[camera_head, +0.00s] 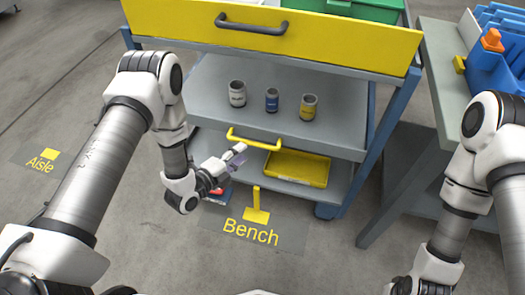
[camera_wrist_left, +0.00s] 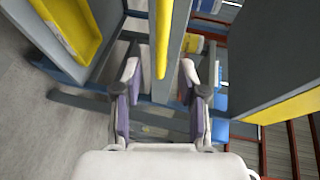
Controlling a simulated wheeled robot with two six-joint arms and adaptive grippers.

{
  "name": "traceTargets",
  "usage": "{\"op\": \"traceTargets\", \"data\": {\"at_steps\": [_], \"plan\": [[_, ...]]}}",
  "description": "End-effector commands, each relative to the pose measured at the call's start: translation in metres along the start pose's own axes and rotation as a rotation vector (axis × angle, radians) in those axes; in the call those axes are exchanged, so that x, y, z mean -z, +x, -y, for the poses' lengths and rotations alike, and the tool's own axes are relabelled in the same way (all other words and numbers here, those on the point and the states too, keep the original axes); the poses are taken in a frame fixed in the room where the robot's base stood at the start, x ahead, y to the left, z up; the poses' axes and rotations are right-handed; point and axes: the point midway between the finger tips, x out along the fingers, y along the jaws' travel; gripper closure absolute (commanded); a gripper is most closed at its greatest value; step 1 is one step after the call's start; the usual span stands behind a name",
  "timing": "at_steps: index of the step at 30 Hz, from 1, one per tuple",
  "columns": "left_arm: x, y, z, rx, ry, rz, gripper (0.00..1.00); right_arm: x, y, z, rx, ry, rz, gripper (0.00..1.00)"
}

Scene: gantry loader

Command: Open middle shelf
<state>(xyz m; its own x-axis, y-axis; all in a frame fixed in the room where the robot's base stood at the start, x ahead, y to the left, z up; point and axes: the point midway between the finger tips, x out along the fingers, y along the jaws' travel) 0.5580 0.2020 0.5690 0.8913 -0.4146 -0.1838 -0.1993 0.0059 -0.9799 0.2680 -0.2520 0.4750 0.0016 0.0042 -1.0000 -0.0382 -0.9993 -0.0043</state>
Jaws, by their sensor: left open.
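The middle shelf (camera_head: 205,102) is a grey board of the blue-framed cart, with a yellow bar handle (camera_head: 253,142) on its front edge. My left gripper (camera_head: 240,156) is open and empty just below and in front of the handle's left part. In the left wrist view, the yellow handle (camera_wrist_left: 162,40) runs down the picture between the spread fingertips of the left gripper (camera_wrist_left: 160,75), with a gap on both sides. I cannot tell how deep it sits between the fingers. My right arm shows at the right, but its gripper is out of view.
Above is a yellow drawer front (camera_head: 330,38) with a grey handle. A yellow tray (camera_head: 299,168) lies on the lower shelf. A side table (camera_head: 445,80) stands right.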

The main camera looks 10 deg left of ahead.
Motion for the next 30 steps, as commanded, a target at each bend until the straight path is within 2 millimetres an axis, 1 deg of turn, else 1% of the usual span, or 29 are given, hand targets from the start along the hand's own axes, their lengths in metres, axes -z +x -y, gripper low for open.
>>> {"op": "traceTargets", "data": {"at_steps": [6,9,13,19,20,21,23,24,30], "plan": [[0.001,0.042,0.001,0.002,0.004,-0.003,0.59,0.0,0.007,0.0,0.0,0.001,0.0,0.6],[0.001,0.058,0.001,0.0,0.003,-0.002,0.59,0.0,0.009,0.0,0.0,0.001,0.0,0.6],[0.0,0.069,0.002,-0.001,0.0,0.001,0.59,0.0,0.01,0.0,0.0,0.001,0.0,0.6],[0.0,0.07,0.002,-0.002,-0.001,0.002,0.59,0.0,0.01,0.0,0.0,0.001,0.0,0.6],[0.0,0.07,0.002,-0.002,-0.001,0.002,0.62,0.0,0.01,0.0,0.0,0.001,0.0,0.6],[0.0,0.07,0.002,-0.002,-0.001,0.002,0.76,0.0,0.01,0.0,0.0,0.001,0.0,0.6],[0.0,0.069,0.002,-0.002,-0.001,0.002,0.98,0.0,0.01,0.0,0.0,0.001,0.0,0.6],[0.0,0.069,0.002,-0.002,-0.001,0.002,1.0,0.0,0.01,0.0,0.0,0.001,0.0,0.6],[0.0,0.069,0.002,-0.002,-0.001,0.001,1.0,0.0,0.01,0.0,0.0,0.001,0.0,0.6]]}}
